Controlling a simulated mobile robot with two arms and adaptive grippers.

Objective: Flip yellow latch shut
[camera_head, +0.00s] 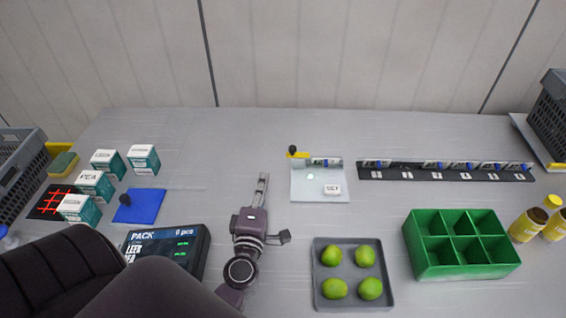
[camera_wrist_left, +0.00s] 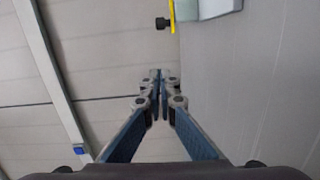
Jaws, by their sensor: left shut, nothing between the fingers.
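The yellow latch (camera_head: 298,154) with a black knob sits at the back of the table, at the left end of a small grey block on a pale plate (camera_head: 320,186). Its yellow part and black knob also show at the top of the left wrist view (camera_wrist_left: 171,16). My left gripper (camera_head: 263,178) is shut and empty, in front of and to the left of the latch in the head view, apart from it. In the left wrist view its fingertips (camera_wrist_left: 160,75) meet below the knob. My right gripper is not in view.
A white key block (camera_head: 332,189) lies on the plate. A black rail (camera_head: 445,171) with several units stands to the right. A grey tray (camera_head: 317,298) of limes and a green divided box (camera_head: 462,268) are nearer. Boxes and a blue pad (camera_head: 146,207) lie left.

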